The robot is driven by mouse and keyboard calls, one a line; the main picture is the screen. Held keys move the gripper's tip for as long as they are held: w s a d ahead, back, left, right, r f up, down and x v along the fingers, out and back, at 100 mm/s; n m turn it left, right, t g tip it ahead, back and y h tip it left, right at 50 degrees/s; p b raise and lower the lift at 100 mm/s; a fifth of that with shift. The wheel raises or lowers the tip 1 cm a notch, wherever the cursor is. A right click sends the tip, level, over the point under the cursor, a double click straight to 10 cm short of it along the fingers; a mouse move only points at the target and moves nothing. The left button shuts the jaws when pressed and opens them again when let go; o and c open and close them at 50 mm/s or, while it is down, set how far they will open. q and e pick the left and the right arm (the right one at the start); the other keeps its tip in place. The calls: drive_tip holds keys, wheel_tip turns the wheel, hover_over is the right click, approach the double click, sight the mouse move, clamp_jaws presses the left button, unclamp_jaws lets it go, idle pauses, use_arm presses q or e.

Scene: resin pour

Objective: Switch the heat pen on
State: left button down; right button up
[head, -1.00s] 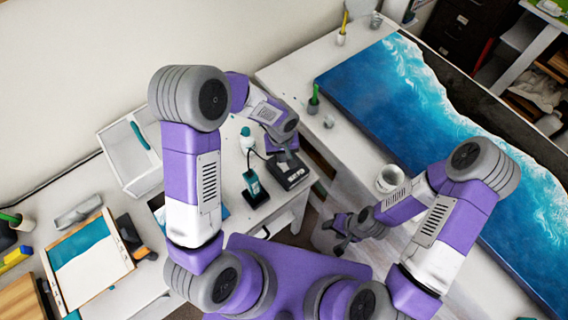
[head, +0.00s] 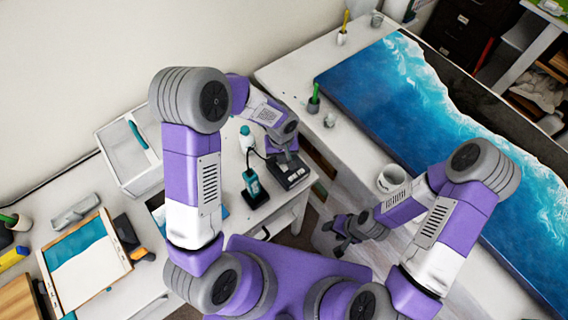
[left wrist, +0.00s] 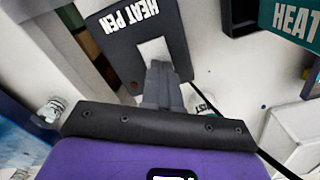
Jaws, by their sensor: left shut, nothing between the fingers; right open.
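The heat pen's black switch box (head: 290,174) lies on the left-hand table in the head view. In the left wrist view the box (left wrist: 122,38) shows white HEAT PEN lettering and a pale rectangular patch. My left gripper (head: 287,157) is shut and empty. Its fingertips (left wrist: 158,72) are over the box at the pale patch; I cannot tell whether they touch it. They hide part of the patch. A teal and black holder (head: 253,186) stands left of the box. My right gripper (head: 340,240) is open and empty, low in front of the right-hand table.
A white bottle (head: 246,138) stands behind the holder. A white cup (head: 391,178) and a blue resin panel (head: 390,95) are on the right-hand table. A gap separates the two tables.

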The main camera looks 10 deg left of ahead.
use_arm(q)
drive_tip(key=shift+f, duration=0.2)
drive_tip(key=shift+r+p, duration=2.05)
drive_tip(key=shift+r, duration=1.55)
drive_tip(key=shift+f, duration=0.1)
